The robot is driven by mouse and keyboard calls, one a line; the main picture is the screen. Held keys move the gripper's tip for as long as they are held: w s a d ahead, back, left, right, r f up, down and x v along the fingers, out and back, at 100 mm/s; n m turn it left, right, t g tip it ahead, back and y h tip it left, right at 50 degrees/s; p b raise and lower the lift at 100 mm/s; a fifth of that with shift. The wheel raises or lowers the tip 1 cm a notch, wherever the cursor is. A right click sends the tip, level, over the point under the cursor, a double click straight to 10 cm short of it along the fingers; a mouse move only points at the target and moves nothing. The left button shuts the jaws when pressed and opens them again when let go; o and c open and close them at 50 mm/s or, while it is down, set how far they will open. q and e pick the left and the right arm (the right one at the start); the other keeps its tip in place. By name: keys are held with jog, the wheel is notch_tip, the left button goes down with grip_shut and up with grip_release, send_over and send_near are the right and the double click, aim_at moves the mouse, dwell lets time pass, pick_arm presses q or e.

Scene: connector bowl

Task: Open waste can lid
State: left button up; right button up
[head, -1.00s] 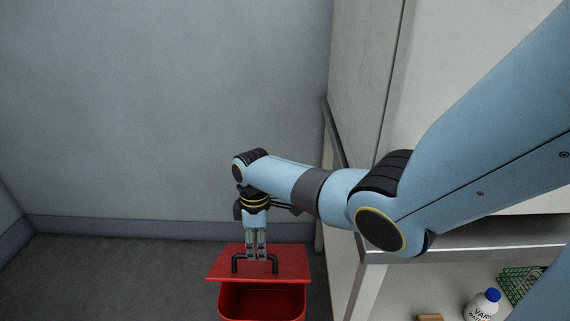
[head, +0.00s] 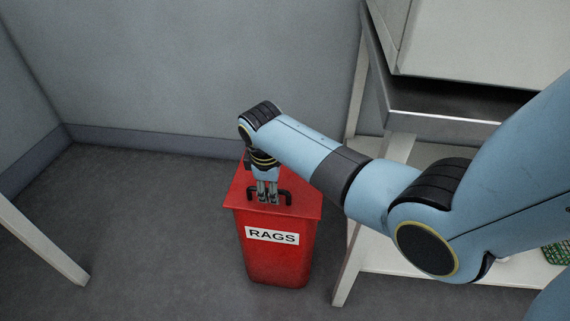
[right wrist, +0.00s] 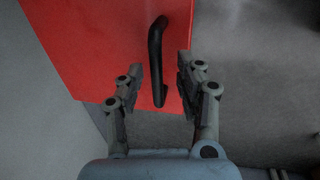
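The red waste can (head: 275,262) with a white RAGS label stands on the floor, in the middle of the head view. Its flat red lid (head: 304,207) lies over the top, and no opening shows. A black bar handle (head: 285,195) is on the lid. My right gripper (head: 267,198) points down at the handle. In the right wrist view the right gripper's fingers (right wrist: 160,88) are apart, with one end of the black handle (right wrist: 156,60) between them, above the red lid (right wrist: 105,45). Contact cannot be told. My left gripper is not in view.
A pale shelf unit (head: 345,258) stands close to the right of the can. A green basket (head: 556,253) is on its lower shelf. A pale slanted leg (head: 40,245) is at left. The grey floor left of the can is clear.

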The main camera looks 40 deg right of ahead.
notch_tip(320, 180, up, 10)
jog(key=a+r+p, duration=0.1)
jog(key=p, duration=0.3)
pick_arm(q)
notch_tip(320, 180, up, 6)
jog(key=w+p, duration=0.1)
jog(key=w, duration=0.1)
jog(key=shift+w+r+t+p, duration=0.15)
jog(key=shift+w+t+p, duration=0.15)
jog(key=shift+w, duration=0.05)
pick_arm(e)
jog(key=s+f+m, duration=0.1)
jog(key=s+f, duration=0.3)
jog(key=shift+a+f, duration=0.15)
jog(key=shift+f, duration=0.25)
